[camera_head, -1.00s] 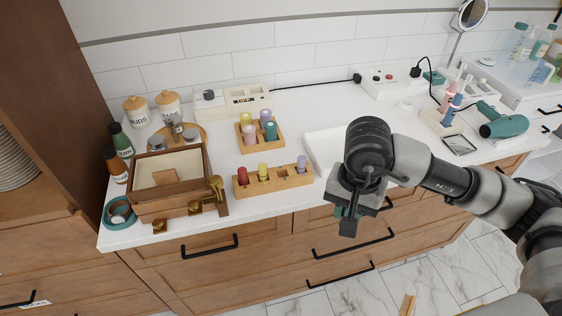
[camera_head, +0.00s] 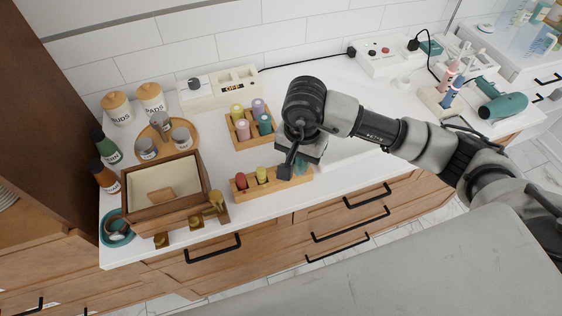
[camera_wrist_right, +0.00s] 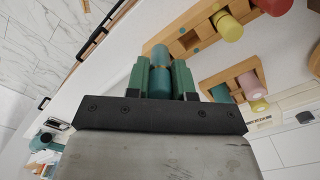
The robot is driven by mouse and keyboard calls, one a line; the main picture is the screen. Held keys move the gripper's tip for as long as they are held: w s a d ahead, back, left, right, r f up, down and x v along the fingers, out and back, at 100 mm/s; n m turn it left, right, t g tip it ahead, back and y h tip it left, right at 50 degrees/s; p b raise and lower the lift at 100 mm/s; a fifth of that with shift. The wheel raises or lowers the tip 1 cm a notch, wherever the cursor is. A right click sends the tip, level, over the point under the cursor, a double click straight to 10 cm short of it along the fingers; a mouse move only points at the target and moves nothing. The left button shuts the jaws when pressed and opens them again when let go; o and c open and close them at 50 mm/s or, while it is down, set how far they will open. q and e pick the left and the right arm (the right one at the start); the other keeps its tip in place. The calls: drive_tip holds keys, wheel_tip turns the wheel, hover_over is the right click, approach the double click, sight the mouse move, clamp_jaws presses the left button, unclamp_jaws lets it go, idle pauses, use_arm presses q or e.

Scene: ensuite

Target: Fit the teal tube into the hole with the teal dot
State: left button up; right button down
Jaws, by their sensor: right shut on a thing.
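The teal tube (camera_wrist_right: 160,68) is held between the green fingers of my right gripper (camera_wrist_right: 160,80) in the right wrist view. In the head view my right gripper (camera_head: 293,166) is over the right part of the front wooden block (camera_head: 262,190), hiding some of it. The block holds a red tube (camera_head: 241,181) and a yellow tube (camera_head: 262,175). In the right wrist view, teal marks show on the block near the tube's end. I cannot tell whether the tube touches the block. My left gripper is not in view.
A back block (camera_head: 242,140) holds several tubes, including another teal one (camera_head: 265,124). A wooden box (camera_head: 163,189) and a round tray (camera_head: 152,134) with jars stand left. A white device (camera_head: 219,88) is behind. A hair dryer (camera_head: 504,106) lies at the right.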

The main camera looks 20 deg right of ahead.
drive_tip(key=w+a+f+p, duration=0.1)
drive_tip(key=w+a+f, duration=0.2)
drive_tip(key=shift+w, duration=0.2)
wheel_tip(320, 180, down, 3)
drive_tip(key=shift+f+p, duration=0.1)
drive_tip(key=shift+p, duration=0.5)
drive_tip(key=shift+f, duration=0.25)
drive_tip(key=shift+f, duration=0.2)
drive_tip(key=c, duration=1)
unclamp_jaws()
